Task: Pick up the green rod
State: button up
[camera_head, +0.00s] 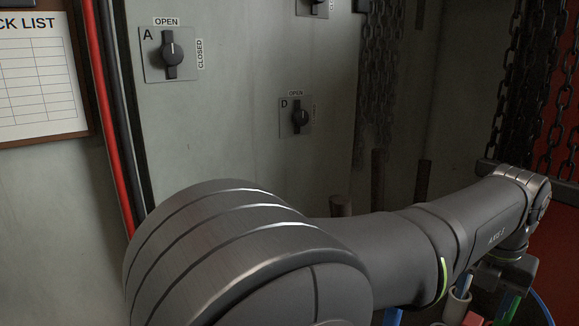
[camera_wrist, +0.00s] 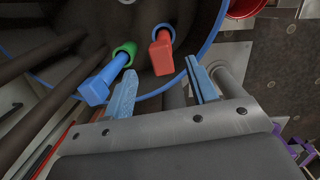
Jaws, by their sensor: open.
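A narrow green piece (camera_head: 513,307) shows at the lower right of the head view, below the end of my arm; I cannot tell whether it is the green rod. In the wrist view no green rod is clear, only a green ring (camera_wrist: 126,48) around a blue rod (camera_wrist: 101,84). My gripper (camera_wrist: 160,67) is open, its two light blue fingers apart. A red rod (camera_wrist: 162,54) in a blue ring shows between and beyond the fingers. The blue rod's near end is just left of the left finger. I see nothing held between the fingers.
A dark round holder with a blue rim (camera_wrist: 212,40) surrounds the rods. A red round container (camera_wrist: 243,8) is at the top right. In the head view, a grey panel with switches (camera_head: 168,53) stands behind my arm, and chains (camera_head: 380,70) hang at the right.

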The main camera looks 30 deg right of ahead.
notch_tip(320, 180, up, 6)
jog(key=shift+f, duration=0.15)
jog(key=shift+c, duration=0.4)
